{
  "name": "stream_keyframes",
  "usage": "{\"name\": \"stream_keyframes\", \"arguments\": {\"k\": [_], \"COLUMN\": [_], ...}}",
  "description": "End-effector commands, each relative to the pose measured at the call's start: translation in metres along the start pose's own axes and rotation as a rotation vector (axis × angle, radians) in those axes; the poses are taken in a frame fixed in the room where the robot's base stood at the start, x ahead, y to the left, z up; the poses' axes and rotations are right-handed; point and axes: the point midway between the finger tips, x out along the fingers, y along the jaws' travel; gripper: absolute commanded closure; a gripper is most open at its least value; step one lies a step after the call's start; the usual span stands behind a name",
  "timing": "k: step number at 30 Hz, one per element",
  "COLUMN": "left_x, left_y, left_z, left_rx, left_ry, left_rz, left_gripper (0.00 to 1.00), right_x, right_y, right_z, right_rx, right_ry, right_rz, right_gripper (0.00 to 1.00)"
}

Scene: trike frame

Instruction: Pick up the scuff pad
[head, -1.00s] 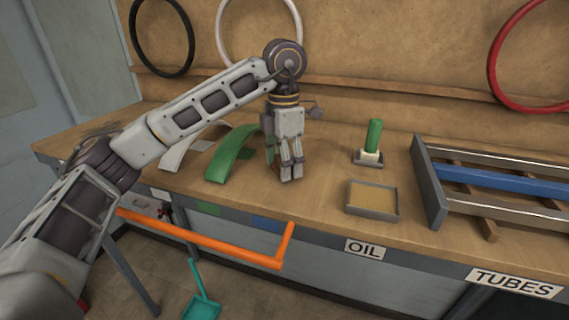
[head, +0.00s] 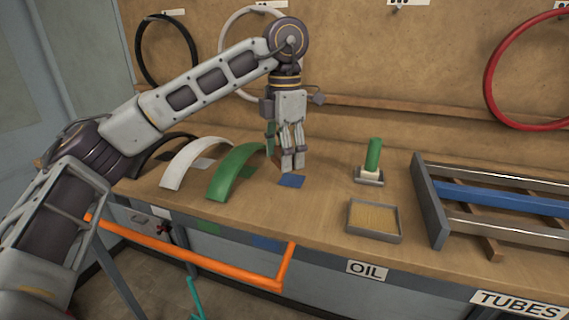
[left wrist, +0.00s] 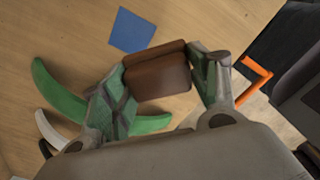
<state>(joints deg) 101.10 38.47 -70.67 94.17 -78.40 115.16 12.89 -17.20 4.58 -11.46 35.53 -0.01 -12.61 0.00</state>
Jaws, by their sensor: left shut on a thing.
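The scuff pad, a reddish-brown block (left wrist: 158,72), sits between the two fingers of my left gripper (head: 289,162) in the left wrist view. The fingers press on its two ends, and the gripper is shut on it. My right gripper is not in view.
Green (head: 233,170) and white (head: 185,163) curved fenders stand left of the gripper. A green-handled tool (head: 374,156), a shallow grey tray (head: 374,219) and a rack with a blue tube (head: 515,188) stand to the right. An orange bar (head: 190,254) runs along the bench front.

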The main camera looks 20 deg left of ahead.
Motion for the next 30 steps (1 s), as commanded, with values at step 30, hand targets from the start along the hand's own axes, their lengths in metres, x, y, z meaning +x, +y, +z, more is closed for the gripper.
{"name": "stream_keyframes", "arguments": {"k": [30], "left_x": [-0.027], "left_y": [0.000], "left_z": [0.000], "left_rx": [0.001], "left_ry": [0.000], "left_rz": [0.000], "left_gripper": [0.46], "right_x": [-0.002], "right_y": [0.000], "right_z": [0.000], "right_rx": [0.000], "right_ry": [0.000], "right_rz": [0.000], "right_gripper": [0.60]}}
